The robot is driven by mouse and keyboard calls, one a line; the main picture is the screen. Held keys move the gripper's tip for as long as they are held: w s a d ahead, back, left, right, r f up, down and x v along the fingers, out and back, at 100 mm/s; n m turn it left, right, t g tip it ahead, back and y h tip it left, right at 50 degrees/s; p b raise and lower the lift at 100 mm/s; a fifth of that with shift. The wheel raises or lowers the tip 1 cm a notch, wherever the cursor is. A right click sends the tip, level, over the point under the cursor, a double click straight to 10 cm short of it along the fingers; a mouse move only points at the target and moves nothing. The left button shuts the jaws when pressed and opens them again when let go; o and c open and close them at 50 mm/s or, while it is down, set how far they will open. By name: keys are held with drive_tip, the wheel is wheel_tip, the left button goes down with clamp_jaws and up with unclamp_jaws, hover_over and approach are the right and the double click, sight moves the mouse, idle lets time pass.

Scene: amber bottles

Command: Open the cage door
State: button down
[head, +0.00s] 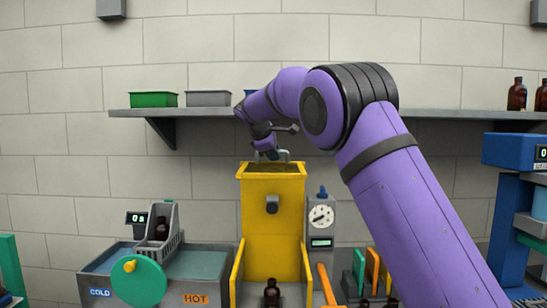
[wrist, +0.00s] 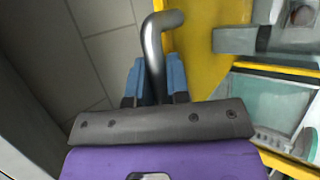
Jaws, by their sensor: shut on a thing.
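My gripper (head: 268,152) is at the top of the yellow machine (head: 273,220) in the head view. In the wrist view its two blue fingers (wrist: 155,80) are shut on a curved grey metal handle (wrist: 160,24), one finger on each side of the bar. The handle's bent end sticks out beyond the fingertips. A yellow-edged, glass-like panel (wrist: 268,100) shows at the right of the wrist view; I cannot tell whether it is the cage door. The handle's lower part is hidden behind my gripper.
An amber bottle (head: 271,293) stands low between the machine's yellow side walls. A cold and hot bath (head: 95,268) is at the left, a dial gauge (head: 320,217) at the right. A wall shelf (head: 190,112) with bins runs behind my arm.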

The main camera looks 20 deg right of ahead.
drive_tip(key=shift+w+d, duration=0.3)
drive_tip(key=shift+w, duration=0.6)
drive_tip(key=c, duration=1.4)
unclamp_jaws()
drive_tip(key=shift+r, duration=0.1)
drive_tip(key=v, duration=1)
drive_tip(key=shift+s+a+r, duration=0.15)
drive_tip(key=shift+s+a, duration=0.05)
drive_tip(key=shift+a, duration=0.1)
